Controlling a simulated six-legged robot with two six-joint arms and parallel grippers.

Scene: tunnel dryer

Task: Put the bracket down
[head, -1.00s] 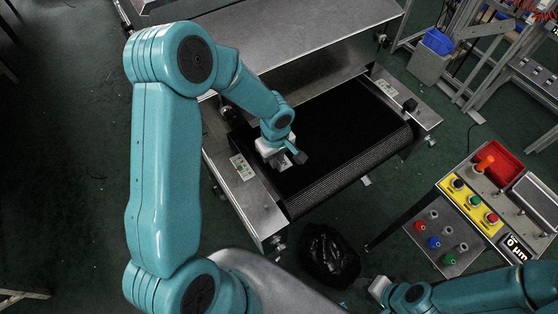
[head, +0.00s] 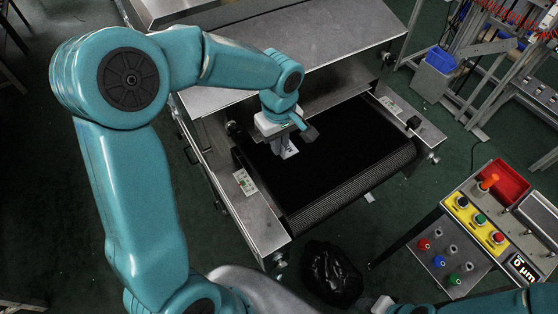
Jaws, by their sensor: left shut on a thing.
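My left gripper (head: 283,146) is over the left part of the dryer's black belt (head: 340,150), with its fingers pointing down. It is shut on the bracket (head: 290,152), a small light grey piece that shows just past the fingers. The fingers hide most of the bracket. I cannot tell whether it touches the belt. My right gripper (head: 382,304) is at the bottom edge, partly cut off, and its jaws cannot be made out.
The dryer's metal hood (head: 300,50) stands just behind the gripper, and side rails flank the belt. The belt's middle and right are bare. A control stand (head: 480,225) with a red tray (head: 503,181) is at right. A black bag (head: 331,272) lies on the floor in front.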

